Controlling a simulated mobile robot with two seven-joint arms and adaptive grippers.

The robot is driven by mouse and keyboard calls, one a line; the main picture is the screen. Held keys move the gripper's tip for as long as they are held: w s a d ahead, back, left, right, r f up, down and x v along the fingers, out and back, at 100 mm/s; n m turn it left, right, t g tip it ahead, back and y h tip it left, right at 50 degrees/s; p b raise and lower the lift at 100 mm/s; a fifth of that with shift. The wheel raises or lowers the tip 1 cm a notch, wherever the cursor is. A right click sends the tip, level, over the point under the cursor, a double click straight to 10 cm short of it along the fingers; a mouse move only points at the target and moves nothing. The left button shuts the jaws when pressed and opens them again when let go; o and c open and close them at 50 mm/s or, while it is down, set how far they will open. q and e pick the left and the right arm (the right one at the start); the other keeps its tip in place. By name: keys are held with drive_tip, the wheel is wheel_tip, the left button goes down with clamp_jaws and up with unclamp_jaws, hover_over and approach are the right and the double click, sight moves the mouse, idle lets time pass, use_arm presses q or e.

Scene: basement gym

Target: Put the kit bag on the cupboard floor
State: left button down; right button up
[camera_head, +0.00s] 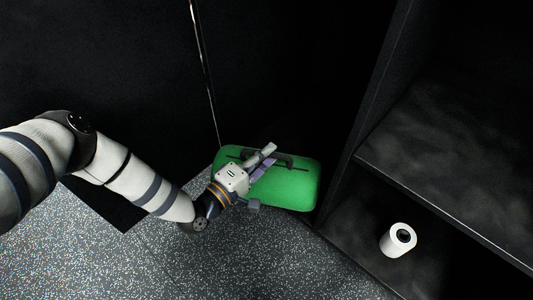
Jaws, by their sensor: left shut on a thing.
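The kit bag (300,190) is a green, rounded bag with dark handles on its top. It is in the middle of the head view, against dark panels. My left gripper (265,165) reaches over the bag from the left and is shut on its dark handle. The gripper hides part of the bag's left side and top. Whether the bag rests on the floor or hangs just above it, I cannot tell. The dark cupboard (347,206) stands to the right of the bag, with an open lower compartment. My right gripper is not in view.
A white roll (397,240) stands in the lower right compartment. A dark shelf (455,160) lies above that compartment, and an upright panel edge (372,95) is close to the bag's right side. Speckled grey floor (270,260) is clear in front.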

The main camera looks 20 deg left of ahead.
use_arm(q)
drive_tip(key=c, duration=2)
unclamp_jaws()
drive_tip(key=shift+f, duration=0.2)
drive_tip(key=shift+c, duration=0.2)
drive_tip(key=o, duration=0.4)
drive_tip(key=shift+c, duration=0.2)
